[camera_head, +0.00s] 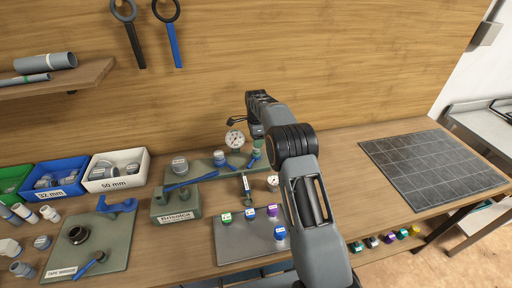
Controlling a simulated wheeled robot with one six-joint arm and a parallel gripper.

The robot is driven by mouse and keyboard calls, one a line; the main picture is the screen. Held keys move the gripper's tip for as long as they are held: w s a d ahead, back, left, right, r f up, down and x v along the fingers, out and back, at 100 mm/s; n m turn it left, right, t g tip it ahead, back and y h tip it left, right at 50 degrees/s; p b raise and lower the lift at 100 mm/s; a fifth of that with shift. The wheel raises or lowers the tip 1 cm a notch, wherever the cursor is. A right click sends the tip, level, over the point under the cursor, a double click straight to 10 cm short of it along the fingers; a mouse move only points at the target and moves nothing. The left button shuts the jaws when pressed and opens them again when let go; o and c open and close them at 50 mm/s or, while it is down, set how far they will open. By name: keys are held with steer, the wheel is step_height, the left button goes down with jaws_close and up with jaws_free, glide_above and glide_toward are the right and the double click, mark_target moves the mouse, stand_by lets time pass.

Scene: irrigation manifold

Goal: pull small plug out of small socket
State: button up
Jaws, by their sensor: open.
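I cannot tell for sure which fittings are the small plug and small socket. My gripper (257,132) is above the right end of this board, close to the green-topped fitting. It is open, with nothing visibly held. My arm and wrist hide part of the board's right end and the fingertips are hard to make out.
A grey plate (240,244) with several colour-capped pieces lies in front. A labelled green block (176,204) and a board with a black ring (115,250) are to the left. Bins, including a white bin (119,183), stand behind. A dark tiled mat (425,166) lies clear at right.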

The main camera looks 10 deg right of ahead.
steer(key=shift+f+p, duration=0.5)
steer(key=shift+f, duration=2.4)
steer(key=shift+c, duration=0.3)
steer(key=c, duration=1)
steer(key=shift+c, duration=0.2)
steer(key=shift+r, duration=0.35)
steer(key=shift+r+p, duration=0.5)
steer(key=shift+r, duration=0.2)
steer(key=shift+r, duration=0.3)
steer(key=shift+r+p, duration=0.45)
steer(key=shift+r, duration=0.1)
